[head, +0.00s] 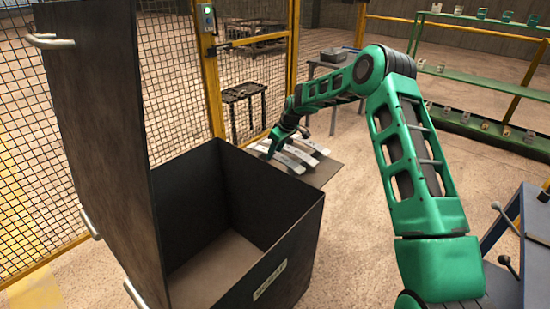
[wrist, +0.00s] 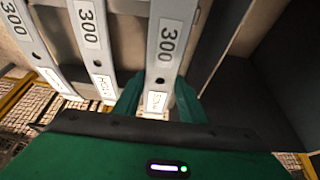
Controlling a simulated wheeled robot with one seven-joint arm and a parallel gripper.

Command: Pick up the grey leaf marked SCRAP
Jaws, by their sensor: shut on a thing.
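Several grey leaves lie side by side on a flat dark plate (head: 323,174) beyond the open bin. In the wrist view, my gripper (wrist: 158,97) has one green finger on each side of the rightmost grey leaf (wrist: 170,45) and is shut on it near its end. This leaf bears a "300" label and a small white tag, too small to read surely, perhaps SCRAP. The middle leaf (wrist: 93,40) has a tag that seems to read HOLD; the left leaf (wrist: 22,35) has an unreadable tag.
A large dark open bin (head: 313,222), empty inside as far as I see, stands in front of the leaves, its lid (head: 95,110) raised at left. A mesh fence (head: 170,80) is behind. A green rack (head: 470,92) stands at back right, a blue-grey bench (head: 510,240) at right.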

